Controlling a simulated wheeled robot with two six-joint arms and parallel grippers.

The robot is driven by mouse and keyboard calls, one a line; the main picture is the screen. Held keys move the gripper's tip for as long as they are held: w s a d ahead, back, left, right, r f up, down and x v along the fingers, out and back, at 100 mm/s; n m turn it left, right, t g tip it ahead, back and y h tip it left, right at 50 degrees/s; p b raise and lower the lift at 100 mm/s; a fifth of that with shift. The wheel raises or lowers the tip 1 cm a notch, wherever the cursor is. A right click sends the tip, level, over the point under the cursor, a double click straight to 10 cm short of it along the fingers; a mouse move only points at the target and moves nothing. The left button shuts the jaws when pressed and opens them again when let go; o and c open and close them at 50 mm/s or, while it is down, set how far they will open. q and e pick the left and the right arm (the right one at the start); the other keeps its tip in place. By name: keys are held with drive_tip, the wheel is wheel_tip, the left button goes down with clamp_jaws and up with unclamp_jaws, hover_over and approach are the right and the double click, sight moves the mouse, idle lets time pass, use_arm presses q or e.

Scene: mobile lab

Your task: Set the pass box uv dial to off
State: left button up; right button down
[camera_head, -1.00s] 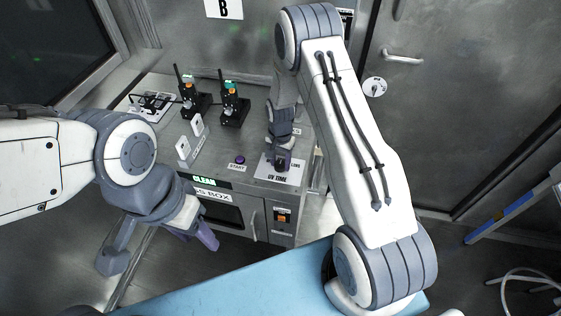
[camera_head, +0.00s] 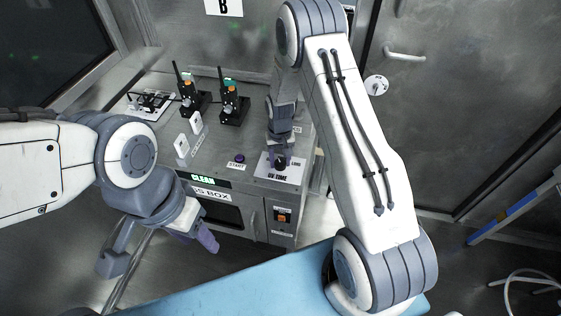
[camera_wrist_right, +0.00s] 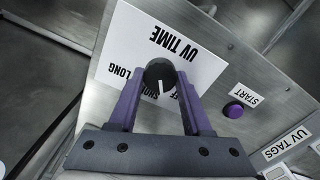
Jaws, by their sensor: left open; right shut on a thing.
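The UV dial is a round black knob with a white pointer line, on a white label card (camera_wrist_right: 125,62) reading UV TIME. The dial (camera_wrist_right: 159,73) shows in the right wrist view between the two purple fingers of my right gripper (camera_wrist_right: 160,84), which is shut on it. Its pointer points toward the bottom of that view, between partly hidden lettering. In the head view the dial (camera_head: 280,163) is on the pass box top (camera_head: 215,150) under my right gripper (camera_head: 279,155). My left gripper (camera_head: 203,236) is open and empty, in front of the pass box.
A purple START button (camera_head: 239,159) is left of the card. Two black handheld radios (camera_head: 233,107) and white tag holders (camera_head: 183,146) stand farther left and back. The pass box front has a CLEAN display (camera_head: 203,179) and an orange switch (camera_head: 282,217). A blue surface (camera_head: 230,285) lies in front.

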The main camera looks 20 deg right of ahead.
sight(280, 161)
drive_tip(key=n, duration=0.4)
drive_tip(key=shift+n+b, duration=0.4)
drive_tip(key=shift+n, duration=0.3)
drive_tip(key=shift+c, duration=1.7)
unclamp_jaws()
wheel_tip(280, 161, up, 9)
drive_tip(key=shift+r+b, duration=0.1)
drive_tip(key=shift+b, duration=0.7)
drive_tip(key=shift+r, duration=0.65)
drive_tip(key=shift+a, duration=0.1)
